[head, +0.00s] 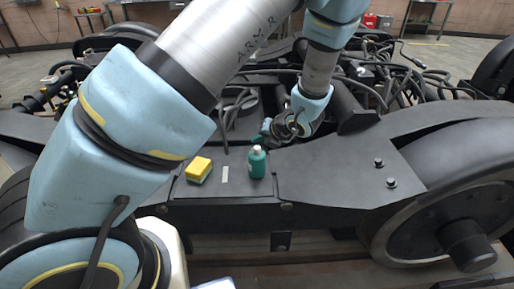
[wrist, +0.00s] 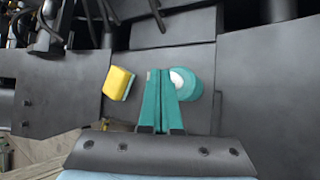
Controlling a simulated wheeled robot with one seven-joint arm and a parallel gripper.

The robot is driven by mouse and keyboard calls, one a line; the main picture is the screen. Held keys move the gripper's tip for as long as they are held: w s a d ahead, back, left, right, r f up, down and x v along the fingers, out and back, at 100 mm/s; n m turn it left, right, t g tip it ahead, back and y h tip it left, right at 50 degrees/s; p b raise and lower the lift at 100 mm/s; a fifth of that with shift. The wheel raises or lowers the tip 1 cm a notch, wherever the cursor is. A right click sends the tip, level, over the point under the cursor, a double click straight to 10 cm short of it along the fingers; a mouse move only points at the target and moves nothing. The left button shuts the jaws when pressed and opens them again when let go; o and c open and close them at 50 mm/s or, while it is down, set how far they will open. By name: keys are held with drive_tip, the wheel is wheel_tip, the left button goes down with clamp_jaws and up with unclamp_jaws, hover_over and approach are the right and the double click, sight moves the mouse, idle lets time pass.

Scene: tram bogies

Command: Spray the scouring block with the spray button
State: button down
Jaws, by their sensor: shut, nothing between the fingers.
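The scouring block (head: 199,169), yellow with a green layer, lies on the dark flat plate of the bogie. It also shows in the wrist view (wrist: 118,83), left of my fingers. A teal bottle with a white top (head: 257,162) stands upright on the same plate, to the right of the block. In the wrist view the bottle (wrist: 186,83) is just right of my fingers, partly hidden by them. My gripper (wrist: 160,72) has its teal fingers together with nothing between them. In the head view my gripper (head: 262,135) is behind the bottle. I cannot tell whether it touches the bottle.
A small pale strip (head: 225,174) lies on the plate between block and bottle. Cables and hoses (head: 385,85) crowd the bogie behind. A large wheel (head: 455,225) stands at the right. Bolts (head: 391,183) stick up from the frame on the right.

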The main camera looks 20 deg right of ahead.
sight(259, 149)
drive_tip(key=shift+f, duration=0.3)
drive_tip(key=shift+f+b, duration=0.4)
drive_tip(key=shift+f, duration=0.1)
idle(0.6)
drive_tip(key=shift+r, duration=0.1)
drive_tip(key=shift+r+p, duration=0.85)
drive_tip(key=shift+p, duration=0.1)
drive_tip(key=shift+r, duration=0.1)
wheel_tip(259, 149, up, 5)
drive_tip(key=p, duration=0.4)
drive_tip(key=shift+p, duration=0.35)
